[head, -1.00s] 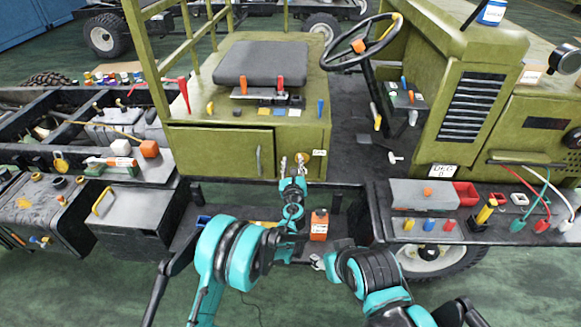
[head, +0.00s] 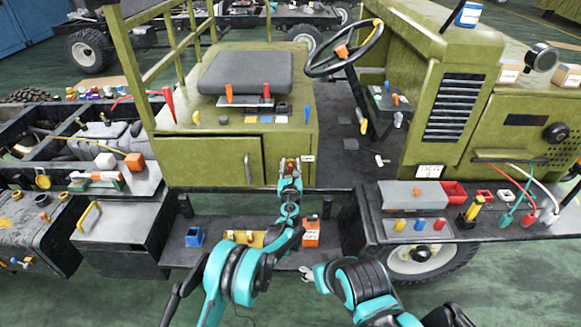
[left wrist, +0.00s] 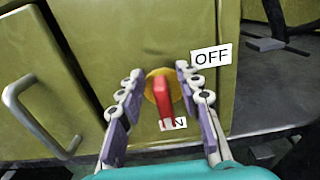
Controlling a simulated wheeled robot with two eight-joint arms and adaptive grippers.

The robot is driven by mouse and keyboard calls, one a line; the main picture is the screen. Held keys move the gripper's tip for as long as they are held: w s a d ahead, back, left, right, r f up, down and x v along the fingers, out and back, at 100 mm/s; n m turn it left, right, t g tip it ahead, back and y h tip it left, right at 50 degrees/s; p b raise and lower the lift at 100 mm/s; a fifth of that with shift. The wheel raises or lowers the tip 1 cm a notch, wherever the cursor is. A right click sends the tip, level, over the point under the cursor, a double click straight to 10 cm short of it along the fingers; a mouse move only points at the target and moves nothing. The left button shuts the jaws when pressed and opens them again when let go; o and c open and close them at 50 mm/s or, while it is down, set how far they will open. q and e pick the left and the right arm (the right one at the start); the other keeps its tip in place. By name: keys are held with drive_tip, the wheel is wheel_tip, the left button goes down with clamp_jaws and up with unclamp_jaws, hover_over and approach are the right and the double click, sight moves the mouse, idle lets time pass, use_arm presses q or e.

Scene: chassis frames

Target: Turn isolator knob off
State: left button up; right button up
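The isolator knob is a red handle (left wrist: 162,94) on a round yellow plate, mounted on the olive panel. Its handle points down to the ON label (left wrist: 174,123), which it partly covers. The OFF label (left wrist: 211,56) is to its upper right. In the head view the knob (head: 291,165) is small, at the panel's lower right corner. My left gripper (left wrist: 160,80) is open, with one finger on each side of the handle and visible gaps. It also shows in the head view (head: 289,175). My right gripper (head: 306,273) is low in front; its finger state is unclear.
A cabinet door handle (left wrist: 35,110) is left of the knob. Below stand an orange container (head: 311,233) and a blue bin (head: 194,237) on a low shelf. A side deck (head: 440,237) with coloured items is at the right.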

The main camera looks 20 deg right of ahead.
use_arm(q)
clamp_jaws()
drive_tip(key=n+b, duration=0.2)
drive_tip(key=n, duration=0.1)
drive_tip(key=shift+w+a+f+n, duration=0.1)
drive_tip(key=shift+a+f+n, duration=0.05)
drive_tip(key=shift+a+n, duration=0.2)
drive_tip(key=n+b, duration=0.1)
drive_tip(key=n, duration=0.3)
drive_tip(key=a+f+n+b, duration=0.1)
drive_tip(key=n+b, duration=0.1)
drive_tip(key=n, duration=0.3)
drive_tip(key=a+f+n+b, duration=0.1)
drive_tip(key=n, duration=0.4)
drive_tip(key=shift+w+f+b, duration=0.2)
drive_tip(key=shift+w+b, duration=0.05)
drive_tip(key=shift+b, duration=0.05)
drive_tip(key=shift+n, duration=0.25)
